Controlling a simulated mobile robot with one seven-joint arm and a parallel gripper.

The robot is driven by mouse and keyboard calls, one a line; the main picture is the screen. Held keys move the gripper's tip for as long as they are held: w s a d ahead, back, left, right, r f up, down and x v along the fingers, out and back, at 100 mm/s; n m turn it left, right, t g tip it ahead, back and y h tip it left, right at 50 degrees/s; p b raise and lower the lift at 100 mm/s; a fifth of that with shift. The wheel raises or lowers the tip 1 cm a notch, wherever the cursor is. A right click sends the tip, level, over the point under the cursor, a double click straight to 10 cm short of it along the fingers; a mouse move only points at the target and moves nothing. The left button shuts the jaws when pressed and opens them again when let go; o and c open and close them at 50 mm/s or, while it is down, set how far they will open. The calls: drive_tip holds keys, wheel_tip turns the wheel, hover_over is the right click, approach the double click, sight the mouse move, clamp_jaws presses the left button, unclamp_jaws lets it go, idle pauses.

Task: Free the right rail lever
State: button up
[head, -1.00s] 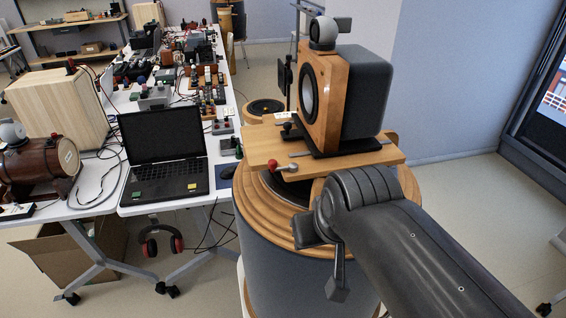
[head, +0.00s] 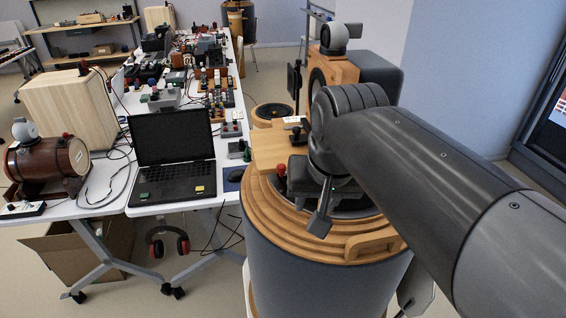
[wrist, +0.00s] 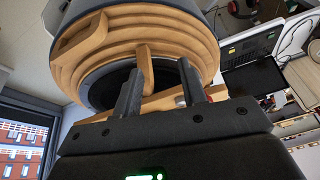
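A lever with a red knob (head: 281,169) shows at the front edge of the wooden board (head: 268,150) on the round stand (head: 300,228). In the wrist view the red knob (wrist: 215,93) is just right of the right finger, partly hidden, with a bit of silver stem left of it. My gripper (wrist: 160,70) is open. A wooden piece (wrist: 146,68) shows between its fingers; I cannot tell whether they touch it. In the head view my arm hides the right part of the board and much of the speaker (head: 378,77). A black-knobbed fitting (head: 297,133) sits farther back on the board.
A white table with a laptop (head: 172,150) and many small devices stands left of the stand. A wooden handle (head: 372,243) juts from the stand's front rim. A grey ball-shaped device (head: 335,38) sits on the speaker.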

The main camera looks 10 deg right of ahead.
sight(280, 166)
drive_tip(key=w+a+r+m+g, duration=0.4)
drive_tip(key=w+r+m, duration=0.1)
drive_tip(key=w+r, duration=0.6)
drive_tip(key=f, duration=1)
drive_tip(key=shift+s, duration=0.3)
drive_tip(key=shift+a+r, duration=0.1)
clamp_jaws()
